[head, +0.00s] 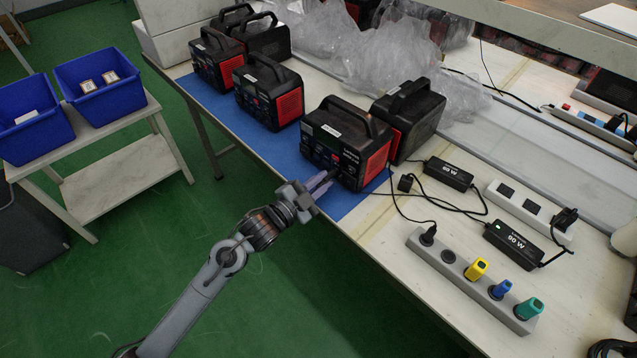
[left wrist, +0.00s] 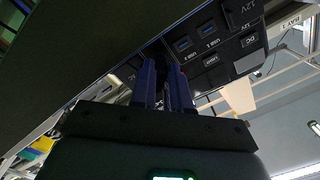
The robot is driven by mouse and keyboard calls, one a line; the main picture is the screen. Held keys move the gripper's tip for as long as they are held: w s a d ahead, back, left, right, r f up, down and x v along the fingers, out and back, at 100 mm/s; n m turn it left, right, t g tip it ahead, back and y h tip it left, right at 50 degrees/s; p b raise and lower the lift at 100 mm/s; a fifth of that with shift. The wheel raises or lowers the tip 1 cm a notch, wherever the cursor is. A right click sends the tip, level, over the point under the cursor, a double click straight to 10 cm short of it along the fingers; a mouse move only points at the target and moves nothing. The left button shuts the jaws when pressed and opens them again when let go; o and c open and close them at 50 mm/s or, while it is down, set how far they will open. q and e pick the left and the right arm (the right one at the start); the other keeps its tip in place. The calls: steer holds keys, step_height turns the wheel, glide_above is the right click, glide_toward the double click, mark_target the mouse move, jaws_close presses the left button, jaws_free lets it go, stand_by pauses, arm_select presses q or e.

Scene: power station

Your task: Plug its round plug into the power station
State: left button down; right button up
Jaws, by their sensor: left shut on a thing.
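The power station (head: 333,150), a black and red box with a top handle, stands on the blue mat near the table's front edge. My left gripper (head: 326,183) is at the lower part of its front panel, shut on a small dark round plug. In the left wrist view the gripper's blue-grey fingers (left wrist: 165,85) hold the dark plug (left wrist: 163,57) close to the panel (left wrist: 205,50), with its USB, DC and 12V sockets. The plug's tip is hidden, so I cannot tell whether it is in a socket. My right gripper is not in view.
Black adapters (head: 447,174) (head: 513,244) with cables lie right of the power station. A grey power strip (head: 462,265) holds black, yellow, blue and green plugs. More power stations (head: 268,92) stand behind on the blue mat (head: 345,200). Blue bins (head: 100,75) sit on a side table.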

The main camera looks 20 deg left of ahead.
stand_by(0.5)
arm_select(q)
steer(key=shift+w+d, duration=0.1)
steer(key=shift+w, duration=0.05)
steer(key=c, duration=1)
jaws_free()
steer(key=shift+s+a+p, duration=0.25)
steer(key=shift+s+p, duration=0.1)
steer(key=shift+s, duration=0.2)
steer(key=p+v, duration=0.2)
steer(key=v, duration=0.7)
steer(key=shift+s+a+p, duration=0.15)
steer(key=shift+s+p, duration=0.1)
steer(key=shift+p, duration=0.15)
